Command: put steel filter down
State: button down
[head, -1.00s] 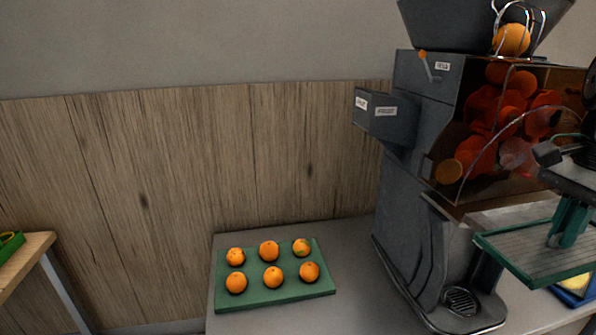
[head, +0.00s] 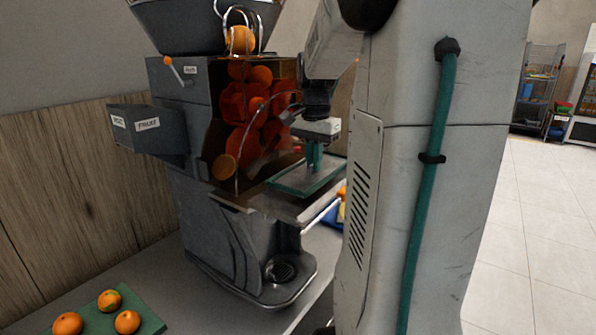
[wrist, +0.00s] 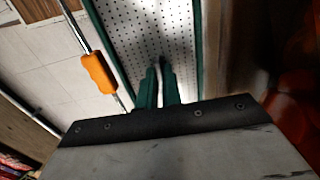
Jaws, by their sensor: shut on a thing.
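The steel filter (wrist: 140,30) is a perforated metal plate with a green frame. My gripper (wrist: 157,82) is shut on it in the wrist view, its green fingers closing around a thin grey part of the filter. In the head view the filter (head: 300,180) lies flat and level beside the juicer's orange-filled window, with my gripper (head: 314,165) above it. The juicer (head: 225,150) is a grey machine with a hopper on top and a dark see-through cover. Whether the filter touches the juicer is unclear.
A green tray (head: 95,325) with oranges (head: 127,321) is at the lower left on the grey counter (head: 150,277). My arm hides much of the counter's right end. An orange-handled bar (wrist: 98,72) runs left of the filter in the wrist view.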

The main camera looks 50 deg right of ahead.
jog(key=shift+f, duration=1.55)
jog(key=shift+f, duration=0.15)
jog(key=c, duration=1.6)
grip_release()
notch_tip(320, 180, up, 12)
jog(key=shift+r, duration=0.2)
